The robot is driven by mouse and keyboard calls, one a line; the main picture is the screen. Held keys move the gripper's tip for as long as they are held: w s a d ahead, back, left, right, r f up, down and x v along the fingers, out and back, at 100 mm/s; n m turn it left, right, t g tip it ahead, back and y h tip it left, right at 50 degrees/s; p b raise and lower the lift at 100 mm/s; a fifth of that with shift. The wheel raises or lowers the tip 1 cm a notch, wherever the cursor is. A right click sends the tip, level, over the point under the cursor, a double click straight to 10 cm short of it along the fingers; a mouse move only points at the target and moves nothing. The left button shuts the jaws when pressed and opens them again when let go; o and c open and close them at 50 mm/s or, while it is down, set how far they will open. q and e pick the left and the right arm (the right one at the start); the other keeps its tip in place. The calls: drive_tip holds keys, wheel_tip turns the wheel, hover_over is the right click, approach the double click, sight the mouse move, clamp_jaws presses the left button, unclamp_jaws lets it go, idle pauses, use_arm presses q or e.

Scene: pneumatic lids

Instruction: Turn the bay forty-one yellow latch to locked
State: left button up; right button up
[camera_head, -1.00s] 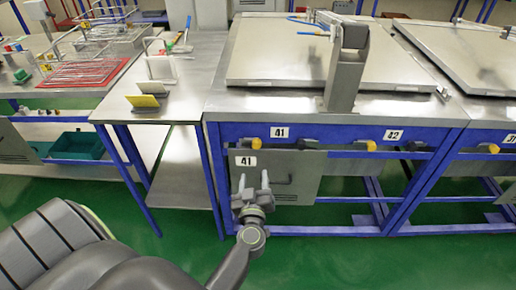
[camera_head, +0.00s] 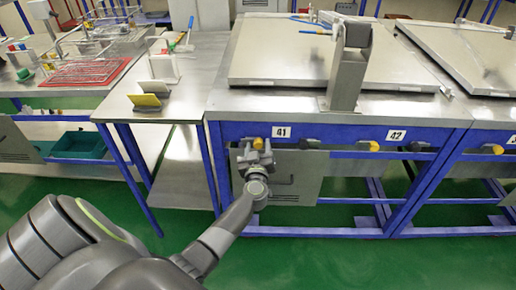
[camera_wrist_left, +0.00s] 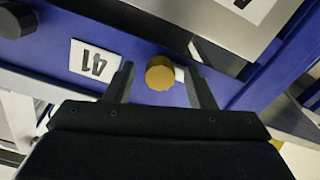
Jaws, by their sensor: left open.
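The bay 41 yellow latch (camera_head: 258,143) is a round yellow knob on the blue front rail, just left of the white "41" label (camera_head: 281,132). In the left wrist view the yellow latch (camera_wrist_left: 160,73) sits between my two dark fingertips, with the "41" label (camera_wrist_left: 92,60) upside down beside it. My left gripper (camera_head: 255,157) is open in front of the latch, a finger on each side. It also shows in the left wrist view (camera_wrist_left: 162,85). I cannot tell whether the fingers touch the latch. My right gripper is not in view.
A bay 42 yellow knob (camera_head: 369,146) and "42" label (camera_head: 396,135) are further right on the rail. A grey panel (camera_head: 295,180) hangs under the rail behind my gripper. A steel lid (camera_head: 285,50) lies on the bay top. A side table (camera_head: 190,85) stands to the left.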

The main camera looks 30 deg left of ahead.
use_arm(q)
drive_tip(key=c, duration=1)
drive_tip(key=shift+o, duration=0.2)
